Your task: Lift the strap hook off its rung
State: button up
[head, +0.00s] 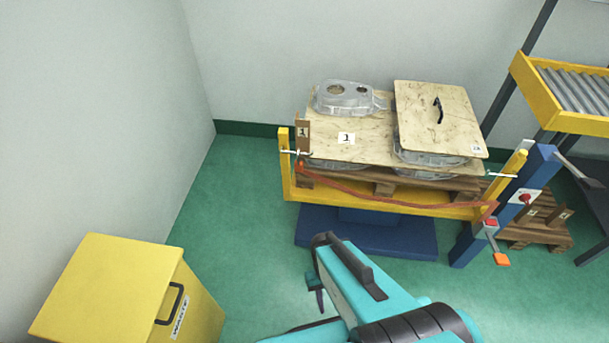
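An orange-red strap (385,200) runs slack across the front of a loaded pallet. Its left end has a small orange hook-like piece (299,166) close under a pale rung (291,152) at the yellow left post (285,170). Whether the hook encloses the rung is too small to tell. The strap's right end reaches a grey-and-red fitting (490,227) by the blue post. Another pale rung (502,174) sticks out at the right yellow post. My gripper (318,288) shows as a small dark shape beside my teal arm, well in front of the strap; its fingers are unclear.
A blue base (315,228) lies beneath. A yellow waste bin (110,275) stands front left, a roller conveyor (575,88) at right. Green floor between bin and pallet is clear.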

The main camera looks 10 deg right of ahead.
aim_at(298, 165)
jog(key=z, duration=0.4)
jog(key=k, duration=0.25)
jog(key=u, duration=2.8)
jog(key=k, duration=0.15)
jog(key=u, duration=0.8)
jog(key=k, duration=1.35)
jog(key=z, duration=0.35)
